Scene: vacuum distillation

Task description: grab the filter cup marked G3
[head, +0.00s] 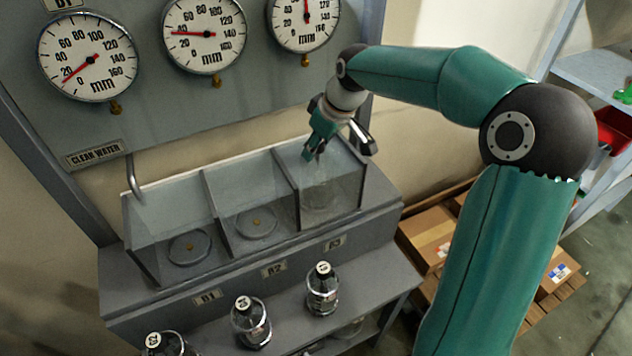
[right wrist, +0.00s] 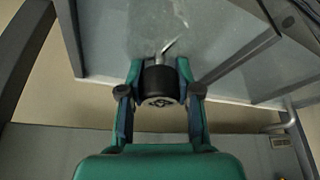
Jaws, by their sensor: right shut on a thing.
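A clear glass body (head: 319,196) shows faintly below the gripper, behind the tank's glass. I cannot tell whether the held cap belongs to the cup marked G3. My left gripper is not in view.
Three black-capped glass bottles stand in front of the tank: right (head: 322,290), middle (head: 251,322) and front left (head: 166,344). Glass dividers separate the compartments. Gauges (head: 88,58) hang on the panel behind. Cardboard boxes (head: 433,236) lie right of the bench.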

